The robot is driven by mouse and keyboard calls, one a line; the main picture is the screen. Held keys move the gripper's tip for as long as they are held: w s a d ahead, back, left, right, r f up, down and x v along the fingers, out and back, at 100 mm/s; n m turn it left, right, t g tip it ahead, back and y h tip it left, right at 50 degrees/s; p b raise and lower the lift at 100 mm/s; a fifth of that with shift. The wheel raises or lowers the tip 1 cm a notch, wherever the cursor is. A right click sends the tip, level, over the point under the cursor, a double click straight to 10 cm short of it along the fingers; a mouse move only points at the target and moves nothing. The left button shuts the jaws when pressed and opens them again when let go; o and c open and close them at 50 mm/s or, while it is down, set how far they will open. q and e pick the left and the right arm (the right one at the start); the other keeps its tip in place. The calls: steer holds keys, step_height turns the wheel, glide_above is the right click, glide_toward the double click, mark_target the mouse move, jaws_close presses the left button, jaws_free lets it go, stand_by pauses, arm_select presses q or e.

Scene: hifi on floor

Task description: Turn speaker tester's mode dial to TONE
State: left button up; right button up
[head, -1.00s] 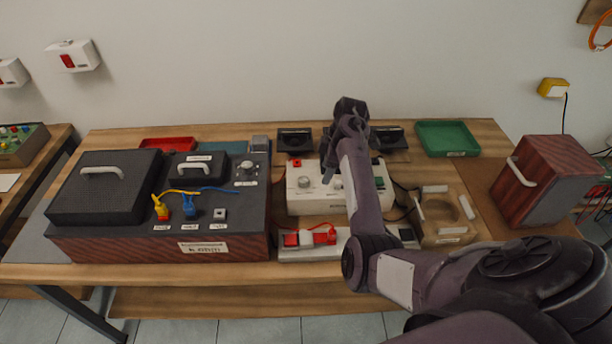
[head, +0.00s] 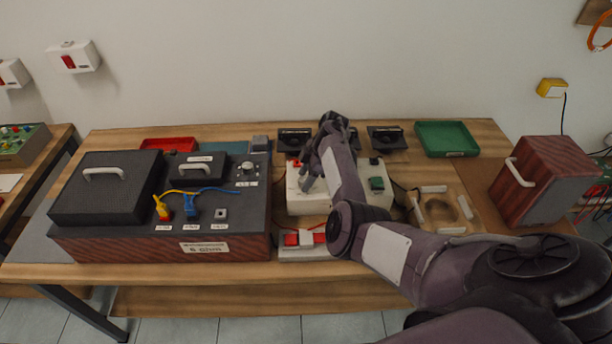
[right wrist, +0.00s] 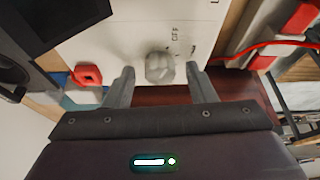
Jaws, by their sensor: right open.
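The speaker tester is a white box (head: 300,205) in the middle of the table, with a red part at its back left and a green one (head: 377,183) at its right. Its grey mode dial (right wrist: 160,67) shows in the right wrist view, with an OFF label printed near it. My right gripper (right wrist: 160,74) is open, with one finger on each side of the dial; I cannot tell whether either touches it. In the head view the right gripper (head: 307,183) is over the left part of the tester and mostly hides the dial. My left gripper is not in view.
A white strip with a red plug (head: 304,238) lies in front. Black speakers (head: 386,137) and a green tray (head: 446,138) are behind. A wooden cabinet (head: 540,180) stands right.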

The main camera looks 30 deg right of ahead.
steer(key=c, duration=1)
